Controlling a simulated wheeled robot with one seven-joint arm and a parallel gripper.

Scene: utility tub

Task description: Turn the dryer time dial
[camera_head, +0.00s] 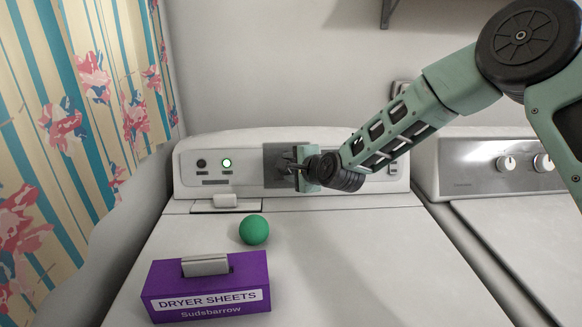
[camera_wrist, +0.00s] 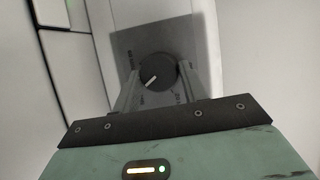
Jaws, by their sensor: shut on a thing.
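The dryer time dial (camera_wrist: 158,75) is a round dark knob with a white pointer line, set on a grey square plate (camera_wrist: 123,42) of the dryer's control panel. In the wrist view its pointer line slants from lower left to upper right. My gripper (camera_wrist: 160,82) has one finger on each side of the dial and is shut on it. In the head view my gripper (camera_head: 288,167) is at the panel in front of the grey plate (camera_head: 271,153), and the dial is mostly hidden behind the fingers.
On the dryer top (camera_head: 330,250) are a green ball (camera_head: 254,229) and a purple dryer sheets box (camera_head: 205,287). The panel (camera_head: 230,150) has a green-lit button (camera_head: 227,163) and a dark one (camera_head: 201,163). Another machine (camera_head: 485,165) stands at the right, a patterned curtain (camera_head: 85,110) at the left.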

